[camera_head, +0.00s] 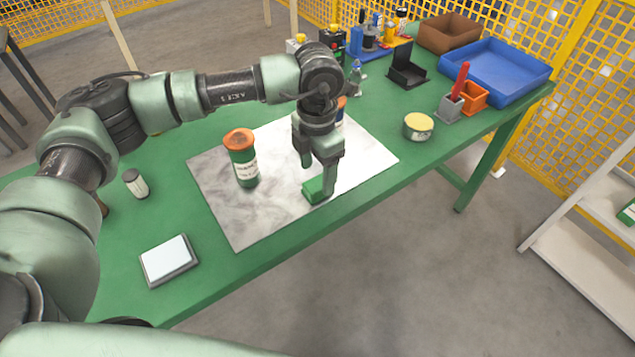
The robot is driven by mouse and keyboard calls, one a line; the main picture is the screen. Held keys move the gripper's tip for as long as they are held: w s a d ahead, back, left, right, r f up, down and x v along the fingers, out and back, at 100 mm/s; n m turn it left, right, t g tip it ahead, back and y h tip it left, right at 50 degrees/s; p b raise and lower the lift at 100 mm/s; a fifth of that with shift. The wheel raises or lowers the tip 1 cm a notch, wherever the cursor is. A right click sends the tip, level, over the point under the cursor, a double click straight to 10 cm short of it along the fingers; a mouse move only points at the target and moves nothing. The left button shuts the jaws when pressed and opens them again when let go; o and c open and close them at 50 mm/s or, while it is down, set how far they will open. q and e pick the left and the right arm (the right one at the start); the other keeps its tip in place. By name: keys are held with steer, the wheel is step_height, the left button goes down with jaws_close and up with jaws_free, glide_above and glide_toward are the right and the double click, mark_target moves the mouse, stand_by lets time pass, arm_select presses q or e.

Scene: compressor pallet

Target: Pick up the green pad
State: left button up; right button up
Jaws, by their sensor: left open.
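The green pad (313,190) lies on the grey-white mat (223,209), near the mat's front edge on the green table. My left gripper (316,181) points down right at the pad, with its fingers beside or over it. The gripper is open, and its fingers hide part of the pad. I cannot tell whether they touch it. My right gripper is not in view.
A green canister with an orange lid (242,158) stands on the mat, left of the gripper. A yellow-topped tin (418,127), a blue tray (496,72) and an orange bin (473,96) stand to the right. A white-topped scale (168,260) lies front left.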

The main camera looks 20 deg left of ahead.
mark_target(318, 183)
arm_select(q)
step_height(318, 183, down, 3)
steer(key=shift+r+p, duration=0.1)
steer(key=shift+p, duration=0.25)
steer(key=shift+w+f, duration=0.1)
steer(key=shift+f, duration=0.7)
steer(key=c, duration=1.4)
jaws_close()
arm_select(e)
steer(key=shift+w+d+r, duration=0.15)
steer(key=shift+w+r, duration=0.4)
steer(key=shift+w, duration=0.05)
